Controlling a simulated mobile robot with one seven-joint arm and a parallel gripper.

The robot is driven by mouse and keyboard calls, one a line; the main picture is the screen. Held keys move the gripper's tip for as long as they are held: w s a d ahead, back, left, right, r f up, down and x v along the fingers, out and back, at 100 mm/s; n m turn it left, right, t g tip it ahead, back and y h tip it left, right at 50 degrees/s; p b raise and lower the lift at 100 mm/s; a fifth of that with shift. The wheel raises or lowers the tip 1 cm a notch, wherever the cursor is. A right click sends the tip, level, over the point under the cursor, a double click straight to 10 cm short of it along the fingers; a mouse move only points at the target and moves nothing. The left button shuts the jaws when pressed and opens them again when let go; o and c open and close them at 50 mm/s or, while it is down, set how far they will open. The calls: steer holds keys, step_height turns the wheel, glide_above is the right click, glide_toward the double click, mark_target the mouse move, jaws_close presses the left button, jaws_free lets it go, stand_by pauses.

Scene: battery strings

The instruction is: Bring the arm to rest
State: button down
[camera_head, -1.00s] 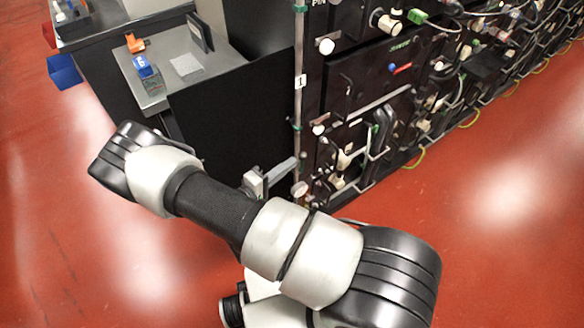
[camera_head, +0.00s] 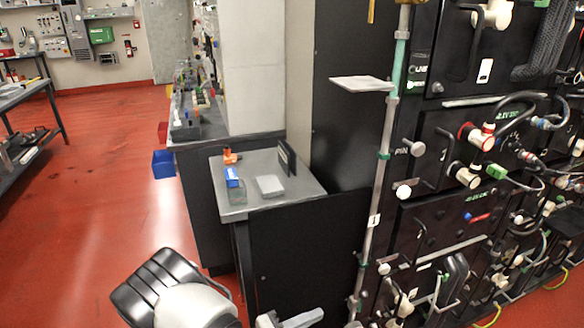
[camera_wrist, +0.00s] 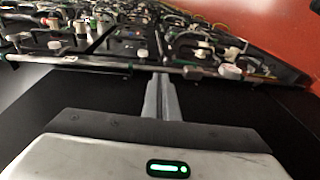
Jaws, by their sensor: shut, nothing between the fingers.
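My gripper (camera_wrist: 162,98) shows in the wrist view with its two grey fingers together and nothing between them. In the head view the gripper (camera_head: 296,318) shows only in part at the bottom edge. It is in front of the dark side panel of the small bench, to the left of the rack's front post. My arm (camera_head: 180,293) is at the bottom left of the head view, a black and white joint cut off by the frame edge. I cannot tell whether the fingers touch anything.
The battery rack (camera_head: 470,180) with cables and plugs fills the right side. A small grey bench (camera_head: 262,203) holds an orange item (camera_head: 231,157), a blue block (camera_head: 232,174) and a pale flat piece (camera_head: 270,186). Red floor (camera_head: 90,200) is open on the left.

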steer(key=s+d+r+m+g+y, duration=0.1)
steer(key=s+d+r+m+y, duration=0.3)
steer(key=r, duration=0.8)
steer(key=s+d+r+y, duration=0.1)
steer(key=s+r+y, duration=0.5)
steer(key=r, duration=0.6)
steer(key=s+d+r+m+g+y, duration=0.1)
steer(key=s+d+r+y, duration=0.3)
steer(key=r, duration=0.8)
step_height(320, 180, up, 17)
steer(key=s+a+p, duration=0.1)
steer(key=p, duration=1.6)
steer(key=shift+y, duration=0.4)
